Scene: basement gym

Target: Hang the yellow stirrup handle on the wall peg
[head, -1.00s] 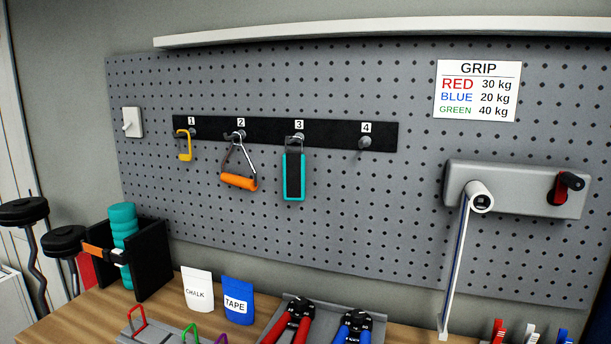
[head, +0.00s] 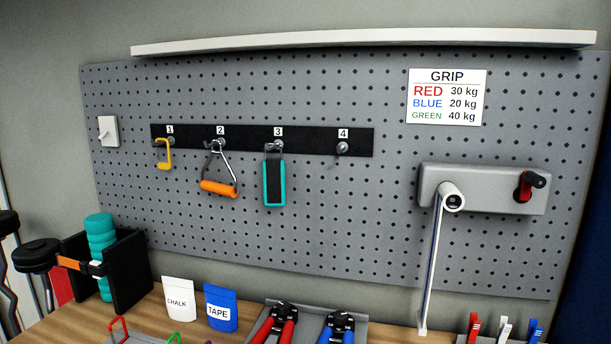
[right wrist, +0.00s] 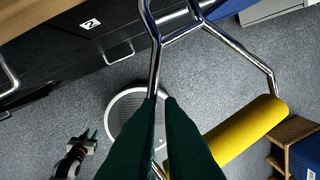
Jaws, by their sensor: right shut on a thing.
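The yellow stirrup handle (right wrist: 240,132) shows in the right wrist view, with a thick yellow grip and a bent steel frame. My right gripper (right wrist: 162,101) is shut on one side bar of that frame. In the head view, peg 4 (head: 342,148) on the black wall strip is bare. Peg 1 (head: 170,141) holds a yellow hook, peg 2 (head: 221,143) an orange stirrup handle (head: 218,188), and peg 3 a teal-edged strap (head: 274,180). A small gripper, apparently my left one (right wrist: 88,137), shows low in the right wrist view; its jaw gap is unclear. Neither gripper shows in the head view.
A shelf (head: 365,43) juts out above the pegboard. A grey wall unit (head: 483,188) with a hanging strap is at the right. Chalk and tape bags, a teal roller (head: 101,240) and red and blue hand grips stand on the bench. The pegboard below peg 4 is clear.

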